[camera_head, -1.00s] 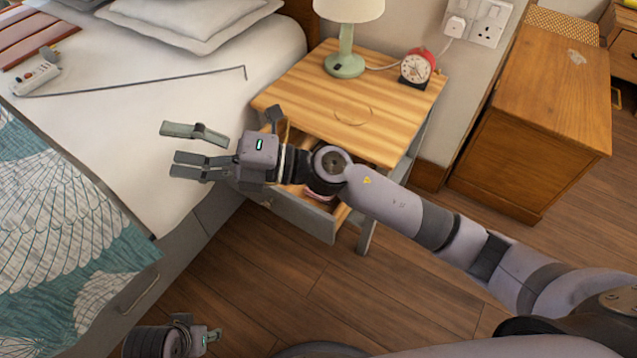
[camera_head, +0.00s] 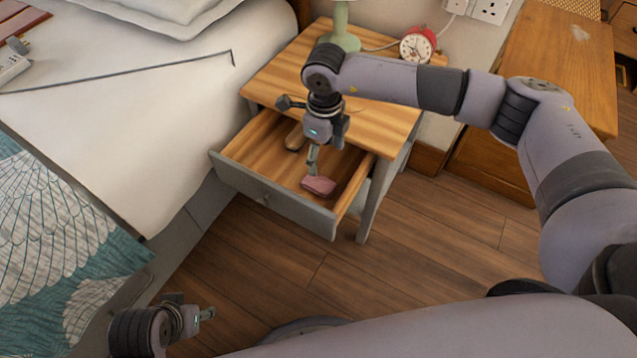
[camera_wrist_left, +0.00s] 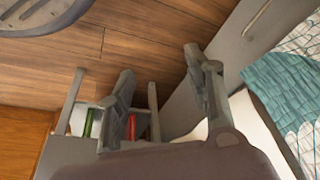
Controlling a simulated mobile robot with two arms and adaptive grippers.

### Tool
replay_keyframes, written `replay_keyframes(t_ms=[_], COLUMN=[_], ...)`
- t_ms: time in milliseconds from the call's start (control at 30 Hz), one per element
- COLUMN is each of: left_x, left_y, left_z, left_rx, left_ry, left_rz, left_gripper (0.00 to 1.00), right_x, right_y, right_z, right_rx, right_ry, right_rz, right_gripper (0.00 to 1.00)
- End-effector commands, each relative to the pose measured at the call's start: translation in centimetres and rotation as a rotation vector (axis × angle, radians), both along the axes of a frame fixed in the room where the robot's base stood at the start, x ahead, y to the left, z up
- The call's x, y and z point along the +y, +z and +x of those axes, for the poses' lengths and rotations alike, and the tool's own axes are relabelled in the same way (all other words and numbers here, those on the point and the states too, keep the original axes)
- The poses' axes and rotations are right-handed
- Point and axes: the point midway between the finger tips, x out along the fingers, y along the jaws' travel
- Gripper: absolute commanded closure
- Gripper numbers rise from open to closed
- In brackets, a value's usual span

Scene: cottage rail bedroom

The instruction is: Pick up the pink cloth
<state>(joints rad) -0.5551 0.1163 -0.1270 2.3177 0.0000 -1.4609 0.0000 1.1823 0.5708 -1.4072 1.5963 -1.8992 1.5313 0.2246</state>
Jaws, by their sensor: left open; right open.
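The pink cloth (camera_head: 318,186) lies folded in the open drawer (camera_head: 268,198) of the wooden nightstand, near the drawer's front right. My right gripper (camera_head: 314,166) points down into the drawer, just above and behind the cloth; it is open, and whether a finger touches the cloth I cannot tell. My left gripper (camera_head: 206,316) is low at the bottom left of the head view, away from the drawer. In the left wrist view its fingers (camera_wrist_left: 165,95) are spread apart with nothing between them.
A brown object (camera_head: 295,138) lies deeper in the drawer. The nightstand top (camera_head: 275,78) holds a green lamp (camera_head: 341,28) and a red alarm clock (camera_head: 417,45). The bed (camera_head: 140,110) with a thin dark rod (camera_head: 130,75) is at left. Wooden floor (camera_head: 270,265) is clear in front.

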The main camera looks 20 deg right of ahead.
Motion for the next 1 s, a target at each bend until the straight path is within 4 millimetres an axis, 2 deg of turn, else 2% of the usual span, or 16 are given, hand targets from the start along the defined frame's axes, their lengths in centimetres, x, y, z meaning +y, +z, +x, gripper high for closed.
replay_keyframes(t_ms=[33,100,233,300,567,867,1000], left_x=[0.0,0.1,0.2,0.2,0.2,0.2,0.2], left_y=[0.5,1.4,2.9,3.0,3.3,2.2,2.2], left_z=[-0.1,-0.4,-0.9,-1.0,-1.1,-1.1,-1.1], left_rx=[-0.005,-0.01,-0.017,-0.016,-0.018,-0.018,-0.018], left_ry=[0.0,0.001,0.002,0.002,0.003,0.003,0.003], left_rz=[0.0,0.0,-0.001,0.0,0.0,0.0,0.0], left_gripper=[0.53,0.53,0.53,0.53,0.53,0.53,0.53], right_x=[0.0,0.0,0.1,0.1,0.1,0.0,-0.1], right_y=[-1.4,-3.0,-5.4,-6.3,-7.8,-11.9,-12.6], right_z=[-0.1,-0.1,-0.1,0.0,0.0,0.1,0.2], right_rx=[0.004,0.003,0.002,0.001,0.001,0.001,0.001], right_ry=[0.0,0.001,0.002,0.001,0.002,0.001,0.001], right_rz=[0.0,0.0,0.001,0.003,0.004,0.004,0.004], right_gripper=[0.32,0.32,0.32,0.32,0.32,0.32,0.32])
